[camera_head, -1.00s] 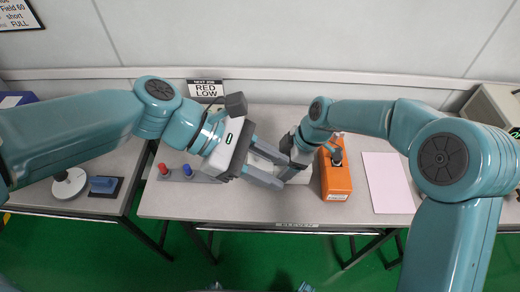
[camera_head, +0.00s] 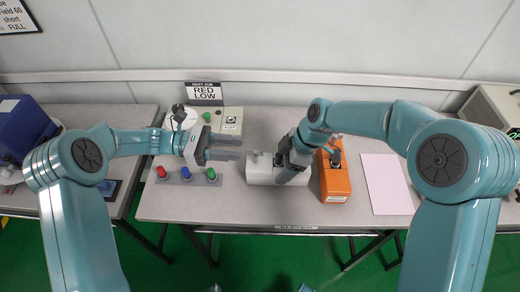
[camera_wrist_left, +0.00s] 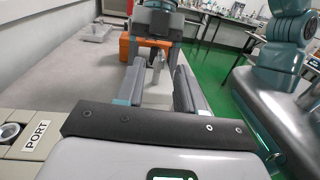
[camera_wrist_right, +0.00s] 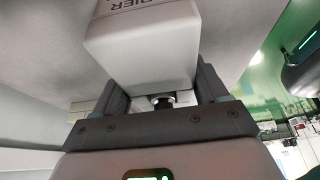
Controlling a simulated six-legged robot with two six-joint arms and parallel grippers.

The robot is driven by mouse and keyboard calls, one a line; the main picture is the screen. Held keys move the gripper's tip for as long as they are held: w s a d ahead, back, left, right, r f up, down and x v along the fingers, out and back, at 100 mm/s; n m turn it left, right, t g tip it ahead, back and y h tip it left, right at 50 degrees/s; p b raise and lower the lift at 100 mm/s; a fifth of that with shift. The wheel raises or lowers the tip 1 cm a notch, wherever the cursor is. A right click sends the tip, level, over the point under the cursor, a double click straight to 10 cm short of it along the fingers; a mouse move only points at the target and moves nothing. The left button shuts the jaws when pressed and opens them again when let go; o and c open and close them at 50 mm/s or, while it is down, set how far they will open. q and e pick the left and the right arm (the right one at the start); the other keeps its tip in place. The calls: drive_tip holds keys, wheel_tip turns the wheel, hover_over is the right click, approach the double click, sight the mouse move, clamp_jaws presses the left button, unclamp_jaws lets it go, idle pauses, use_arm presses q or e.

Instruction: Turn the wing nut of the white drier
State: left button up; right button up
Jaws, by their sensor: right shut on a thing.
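The white drier (camera_head: 262,175) lies on the middle of the table, with a small fitting (camera_head: 257,156) on top of its left part. I cannot tell whether this fitting is the wing nut. My right gripper (camera_head: 289,170) is shut on the drier from above at its right part. In the right wrist view the drier's white body (camera_wrist_right: 140,50), with lettering, sits between the fingers, and a dark round fitting (camera_wrist_right: 162,101) shows below it. My left gripper (camera_head: 240,149) is open and empty, left of the drier and apart from it. Its spread fingers also show in the left wrist view (camera_wrist_left: 160,68).
An orange tester (camera_head: 335,182) stands close right of the drier, beside a pale pink sheet (camera_head: 385,183).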

sight(253, 151)
use_arm(q)
drive_tip(key=d, duration=0.7)
drive_tip(key=shift+s+d, duration=0.3)
drive_tip(key=shift+s, duration=0.05)
clamp_jaws()
